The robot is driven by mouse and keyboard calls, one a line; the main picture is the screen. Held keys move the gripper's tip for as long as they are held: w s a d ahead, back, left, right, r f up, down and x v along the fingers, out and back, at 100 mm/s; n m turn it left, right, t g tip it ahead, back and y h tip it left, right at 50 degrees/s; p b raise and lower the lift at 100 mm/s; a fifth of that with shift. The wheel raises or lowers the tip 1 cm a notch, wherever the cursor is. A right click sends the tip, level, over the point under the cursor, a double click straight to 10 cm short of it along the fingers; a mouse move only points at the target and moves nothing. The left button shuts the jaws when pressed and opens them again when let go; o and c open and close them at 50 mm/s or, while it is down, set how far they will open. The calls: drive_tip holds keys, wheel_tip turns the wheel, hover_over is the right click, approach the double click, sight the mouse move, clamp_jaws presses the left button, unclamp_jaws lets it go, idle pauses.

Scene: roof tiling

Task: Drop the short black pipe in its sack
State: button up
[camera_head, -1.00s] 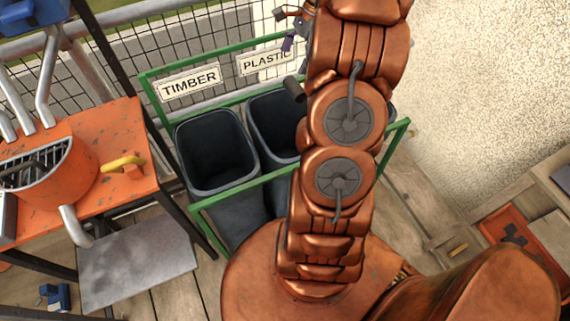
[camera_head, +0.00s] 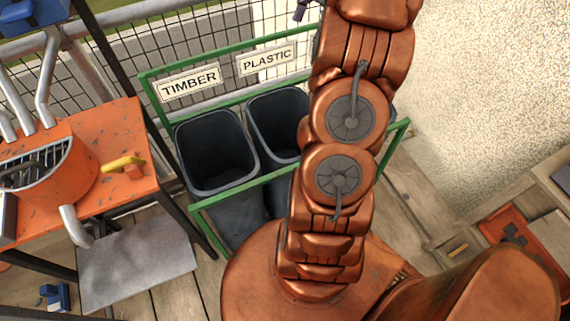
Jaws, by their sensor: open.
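The left sack (camera_head: 216,150) stands below a TIMBER sign (camera_head: 189,82). The right sack (camera_head: 268,115) stands below a PLASTIC sign (camera_head: 267,60), its right side hidden by my arm. The short black pipe is not visible; the PLASTIC sack's inside is dark and partly hidden. Only a small dark purple tip of my gripper (camera_head: 302,10) shows at the top edge, above and beyond the sacks. My gripper is open; the rest of it is hidden or out of frame.
The green frame (camera_head: 245,180) surrounds the sacks, with mesh fencing behind. An orange table (camera_head: 125,145) with a yellow-handled item stands left, above a grey board (camera_head: 140,265). A pale rough surface lies right. An orange tray (camera_head: 520,240) lies lower right.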

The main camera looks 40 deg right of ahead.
drive_tip(key=shift+v, duration=1.55)
drive_tip(key=s+a+n+g+h, duration=0.1)
drive_tip(key=s+a+n+g, duration=0.15)
drive_tip(key=a+n, duration=1.45)
drive_tip(key=s+a+f+n+h, duration=0.1)
drive_tip(key=s+a+f+n, duration=0.1)
drive_tip(key=s+a, duration=0.7)
drive_tip(key=s+a+f+n+h, duration=0.2)
drive_tip(key=s+a+f, duration=0.3)
drive_tip(key=s+a, duration=0.5)
drive_tip(key=shift+s+a+f+n+g, duration=0.25)
drive_tip(key=shift+s+a+n+g, duration=0.1)
drive_tip(key=shift+s+n, duration=0.05)
